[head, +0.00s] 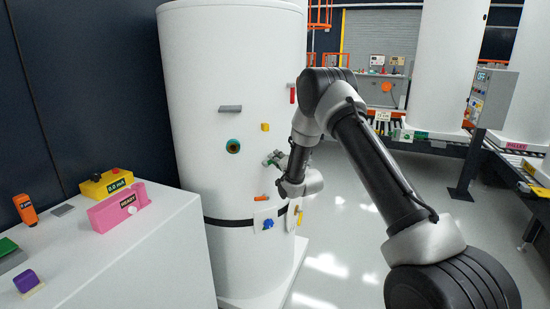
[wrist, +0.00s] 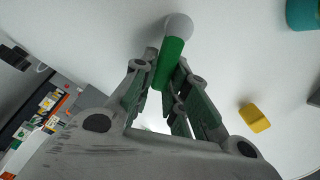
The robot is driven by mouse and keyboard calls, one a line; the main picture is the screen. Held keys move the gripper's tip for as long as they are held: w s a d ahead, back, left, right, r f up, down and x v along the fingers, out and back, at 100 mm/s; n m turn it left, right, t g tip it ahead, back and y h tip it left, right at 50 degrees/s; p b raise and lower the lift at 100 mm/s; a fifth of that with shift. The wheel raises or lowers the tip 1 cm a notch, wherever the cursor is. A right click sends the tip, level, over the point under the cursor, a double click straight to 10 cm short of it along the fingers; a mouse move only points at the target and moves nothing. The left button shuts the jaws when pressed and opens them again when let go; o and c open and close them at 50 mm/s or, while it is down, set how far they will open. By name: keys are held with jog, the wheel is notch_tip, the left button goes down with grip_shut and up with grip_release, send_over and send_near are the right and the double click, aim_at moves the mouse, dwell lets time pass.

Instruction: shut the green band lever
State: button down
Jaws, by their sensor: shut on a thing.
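A tall white tank (head: 215,60) stands in the middle of the head view, with a dark band (head: 230,222) around its lower part. In the wrist view a green lever (wrist: 171,58) with a pale rounded end sticks out between my fingers, close to the white tank wall. My gripper (wrist: 166,82) is shut on this lever, one finger on each side. In the head view my gripper (head: 278,162) is at the tank's right front, above the band. The lever's root and any latch are hidden by the fingers, and I cannot tell its angle to the band.
A white bench (head: 130,250) with a pink box (head: 118,207) stands at left. Open floor lies right.

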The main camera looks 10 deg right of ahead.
jog(key=shift+d+f+m, duration=0.25)
jog(key=shift+f+m, duration=0.35)
jog(key=shift+m, duration=0.7)
jog(key=c, duration=1.4)
grip_release()
jog(key=v, duration=1.2)
